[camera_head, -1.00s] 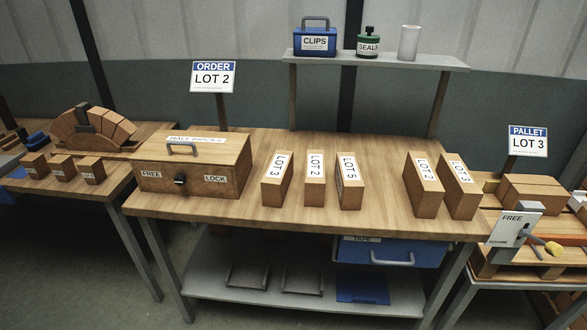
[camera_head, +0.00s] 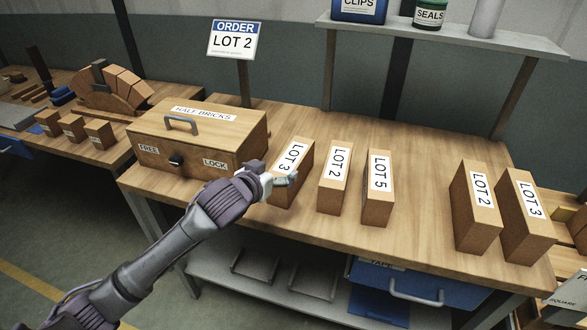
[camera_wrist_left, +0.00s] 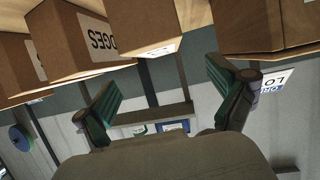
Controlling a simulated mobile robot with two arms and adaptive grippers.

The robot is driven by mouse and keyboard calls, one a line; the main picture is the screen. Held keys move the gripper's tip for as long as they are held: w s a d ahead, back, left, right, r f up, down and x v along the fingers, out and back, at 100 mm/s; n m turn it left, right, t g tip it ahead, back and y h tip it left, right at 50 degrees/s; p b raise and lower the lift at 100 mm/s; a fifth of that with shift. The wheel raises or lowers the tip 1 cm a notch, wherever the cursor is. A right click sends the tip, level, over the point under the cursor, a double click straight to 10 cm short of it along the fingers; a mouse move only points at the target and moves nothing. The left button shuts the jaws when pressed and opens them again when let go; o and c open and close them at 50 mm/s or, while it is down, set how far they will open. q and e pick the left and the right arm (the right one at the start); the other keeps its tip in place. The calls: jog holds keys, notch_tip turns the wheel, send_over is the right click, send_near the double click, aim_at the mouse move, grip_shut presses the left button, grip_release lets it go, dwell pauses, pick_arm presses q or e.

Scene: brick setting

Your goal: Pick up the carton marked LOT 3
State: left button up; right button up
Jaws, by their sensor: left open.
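A tan carton marked LOT 3 (camera_head: 297,158) stands upright on the bench, just right of the half-bricks chest, its lower front partly hidden by my gripper. A second carton marked LOT 3 (camera_head: 527,218) stands at the right end of the row. My left gripper (camera_head: 287,181) is at the front of the left LOT 3 carton; contact cannot be told. In the left wrist view the gripper (camera_wrist_left: 166,98) has its fingers spread and nothing between them. A carton (camera_wrist_left: 143,22) shows beyond them, its lot label unreadable. My right gripper is not in view.
Cartons LOT 2 (camera_head: 335,180), LOT 5 (camera_head: 378,190) and another LOT 2 (camera_head: 474,208) share the bench (camera_head: 420,222). The half-bricks chest (camera_head: 200,140) is close left of the gripper. An order sign (camera_head: 233,41) reads LOT 2. A raised shelf (camera_head: 450,36) crosses the back.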

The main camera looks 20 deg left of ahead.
aim_at(289, 161)
pick_arm(q)
jog(key=x, duration=0.3)
jog(key=shift+w, duration=0.1)
jog(key=shift+w+d+f, duration=0.1)
jog(key=shift+w+f, duration=0.1)
jog(key=shift+w, duration=0.15)
jog(key=shift+w+f, duration=0.1)
jog(key=shift+w, duration=0.4)
jog(key=p+x, duration=0.1)
jog(key=x, duration=0.3)
jog(key=shift+w+d, duration=0.1)
jog(key=shift+w, duration=0.15)
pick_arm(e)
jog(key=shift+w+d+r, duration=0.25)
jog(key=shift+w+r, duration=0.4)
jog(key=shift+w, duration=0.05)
pick_arm(q)
jog(key=shift+s, duration=0.1)
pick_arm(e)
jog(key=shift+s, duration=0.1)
pick_arm(q)
jog(key=shift+c, duration=1.1)
jog(key=c, duration=1.6)
grip_shut()
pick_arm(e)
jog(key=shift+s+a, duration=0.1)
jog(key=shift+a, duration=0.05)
